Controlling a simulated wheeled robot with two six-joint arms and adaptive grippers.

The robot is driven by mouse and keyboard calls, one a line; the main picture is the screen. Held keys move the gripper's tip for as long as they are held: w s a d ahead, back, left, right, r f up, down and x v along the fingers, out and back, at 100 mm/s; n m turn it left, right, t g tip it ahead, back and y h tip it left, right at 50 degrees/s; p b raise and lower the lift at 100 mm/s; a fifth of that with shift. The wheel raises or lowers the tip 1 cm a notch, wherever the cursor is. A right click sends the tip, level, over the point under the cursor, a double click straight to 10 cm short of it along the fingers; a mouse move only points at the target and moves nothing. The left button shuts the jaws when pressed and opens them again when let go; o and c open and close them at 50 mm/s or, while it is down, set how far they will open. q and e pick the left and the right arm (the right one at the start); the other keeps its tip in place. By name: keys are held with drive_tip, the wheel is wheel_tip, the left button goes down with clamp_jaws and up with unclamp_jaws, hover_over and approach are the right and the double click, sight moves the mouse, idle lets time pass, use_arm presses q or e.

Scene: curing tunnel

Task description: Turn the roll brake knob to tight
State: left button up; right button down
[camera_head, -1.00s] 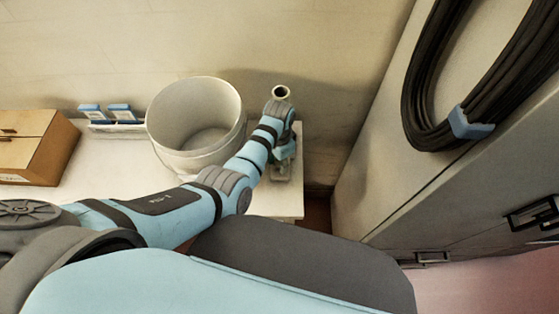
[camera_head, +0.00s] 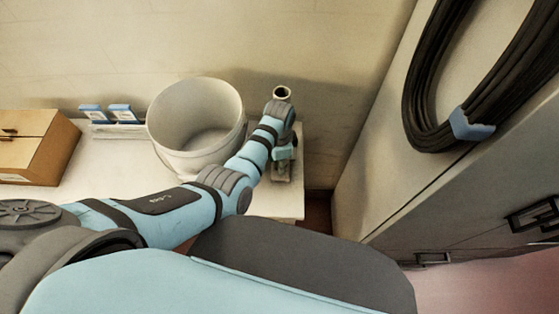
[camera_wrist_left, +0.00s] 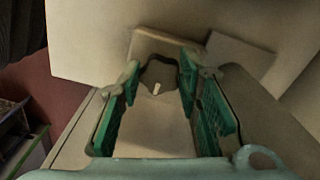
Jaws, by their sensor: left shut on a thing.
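In the left wrist view the roll brake knob (camera_wrist_left: 158,76) is dark and lobed, with a short pale mark on it. It sits at a pale beige block (camera_wrist_left: 155,43). The green-padded fingers of my left gripper (camera_wrist_left: 160,88) stand on either side of the knob and are shut on it. The knob is hidden there behind my gripper and wrist. My right gripper is not in view.
A large white bucket (camera_head: 196,112) stands close left of my left forearm. Blue-and-white packs (camera_head: 121,113) and a brown box (camera_head: 38,147) are farther left. A grey cabinet (camera_head: 455,190) with a black cable coil (camera_head: 425,100) is on the right.

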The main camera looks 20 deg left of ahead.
use_arm(q)
drive_tip(key=o, duration=1.1)
drive_tip(key=shift+o, duration=0.2)
wheel_tip(320, 180, up, 12)
